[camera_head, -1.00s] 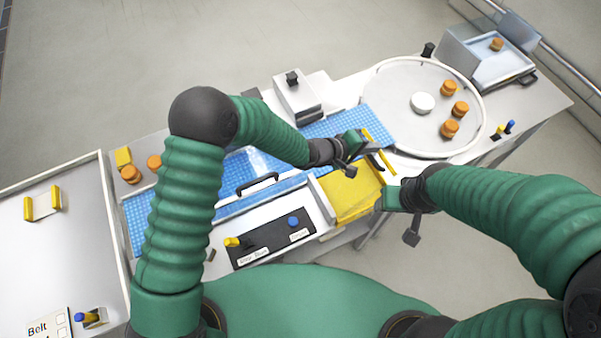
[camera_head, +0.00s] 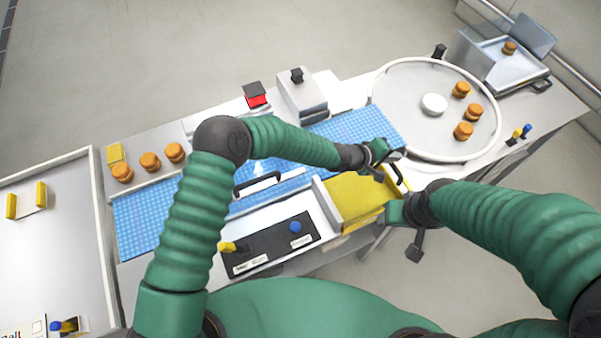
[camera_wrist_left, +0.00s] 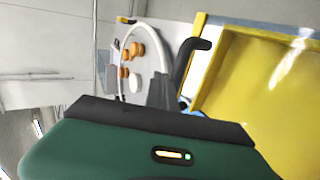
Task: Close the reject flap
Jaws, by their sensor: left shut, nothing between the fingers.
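A yellow chute (camera_head: 355,200) sits at the right end of the blue belt, and its yellow-edged flap (camera_head: 401,181) stands at its far right side, partly hidden by my arms. In the left wrist view the yellow chute (camera_wrist_left: 265,75) fills the right side, with a black hooked handle (camera_wrist_left: 195,52) at its edge. My left gripper (camera_head: 385,157) is shut and empty, close to the flap; I cannot tell whether it touches. My right gripper (camera_head: 402,212) is beside the chute's right end; its fingers are not clear.
The blue belt (camera_head: 150,218) runs under my left arm. A control panel (camera_head: 268,245) with a blue button lies in front. A round table (camera_head: 410,85) with orange pucks and a white one stands right of the belt. A grey box (camera_head: 301,95) and a red-topped device (camera_head: 256,98) stand behind.

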